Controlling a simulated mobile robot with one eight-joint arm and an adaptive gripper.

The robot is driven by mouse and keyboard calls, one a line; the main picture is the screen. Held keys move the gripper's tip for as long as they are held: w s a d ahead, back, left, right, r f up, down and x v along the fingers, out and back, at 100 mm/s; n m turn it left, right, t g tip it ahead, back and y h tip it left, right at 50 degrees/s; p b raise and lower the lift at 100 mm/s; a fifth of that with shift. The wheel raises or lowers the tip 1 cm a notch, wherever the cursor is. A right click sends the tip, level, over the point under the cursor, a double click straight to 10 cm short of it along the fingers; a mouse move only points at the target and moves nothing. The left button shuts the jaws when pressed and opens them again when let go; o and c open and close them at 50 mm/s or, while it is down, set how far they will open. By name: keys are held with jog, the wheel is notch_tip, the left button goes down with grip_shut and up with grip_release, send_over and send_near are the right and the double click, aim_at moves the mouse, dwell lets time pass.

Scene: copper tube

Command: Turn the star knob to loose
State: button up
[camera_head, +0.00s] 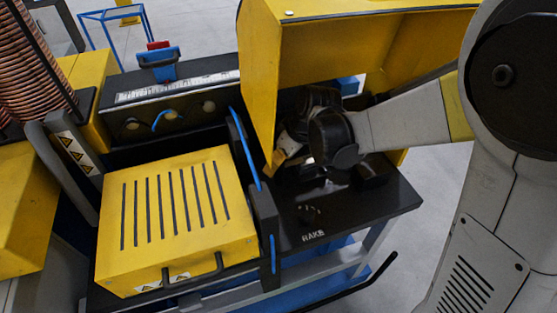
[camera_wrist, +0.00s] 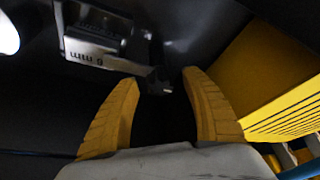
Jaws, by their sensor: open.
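My gripper (camera_wrist: 161,82) is open in the wrist view, its two yellow fingers spread apart with nothing held between them. Beyond the fingertips is a grey metal block (camera_wrist: 92,50) marked "6 mm", seen upside down. A small dark part (camera_wrist: 154,86) sticks out at the block's lower right, in line with the gap between the fingertips. It may be the star knob, but its shape is too dark to tell. In the head view my gripper is under the raised yellow hood (camera_head: 262,75), and the area around it is dark and partly hidden.
The yellow slotted cover (camera_head: 175,215) stands left of the hood. A black upright panel (camera_head: 262,215) with blue edges separates them. The black table (camera_head: 345,220) labelled "RAKE" lies below my gripper. A yellow wall (camera_wrist: 270,75) is close on the wrist view's right.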

grip_shut()
jog(key=shift+m, duration=0.3)
jog(key=shift+s+m+t+h, duration=0.1)
jog(key=shift+m+t+h, duration=0.35)
jog(key=shift+m, duration=0.75)
jog(key=shift+m+t+h, duration=0.25)
jog(key=shift+m+h, duration=0.5)
jog(key=shift+m, duration=1.45)
